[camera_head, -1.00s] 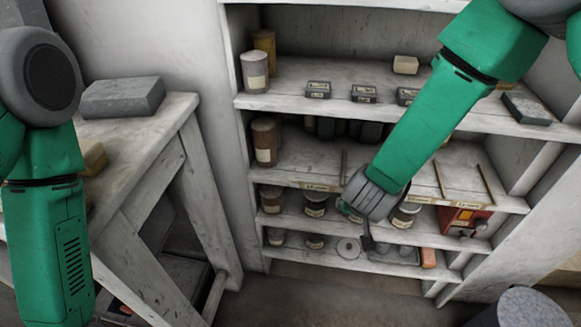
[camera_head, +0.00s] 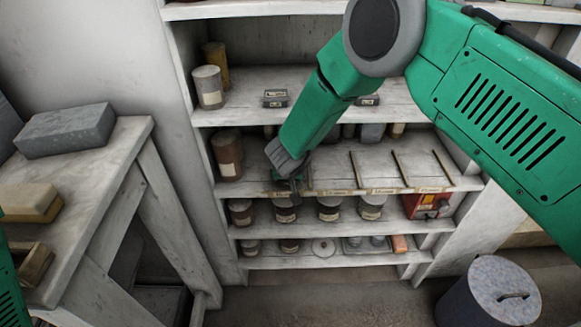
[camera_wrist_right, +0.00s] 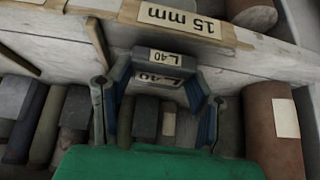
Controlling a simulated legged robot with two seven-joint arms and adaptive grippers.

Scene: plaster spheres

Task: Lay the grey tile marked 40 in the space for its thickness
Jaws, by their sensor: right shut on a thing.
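My right gripper (camera_head: 291,176) is at the front of the middle shelf, in the leftmost space, left of the first divider strip. In the right wrist view the gripper (camera_wrist_right: 155,108) has a finger on each side of a dark grey tile (camera_wrist_right: 139,69) with L40 labels, and is shut on it. The tile is near the shelf's front edge, beside a label (camera_wrist_right: 175,17) reading 15 mm. I cannot tell whether it touches the shelf board. In the head view the gripper mostly hides the tile. My left gripper is out of view.
Thin divider strips (camera_head: 356,169) part the shelf; the spaces to the right look empty. A brown canister (camera_head: 227,155) stands at the left, and several dark blocks (camera_wrist_right: 75,115) stand behind. Small labelled tiles (camera_head: 275,98) lie on the shelf above. Jars (camera_head: 329,208) stand below.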

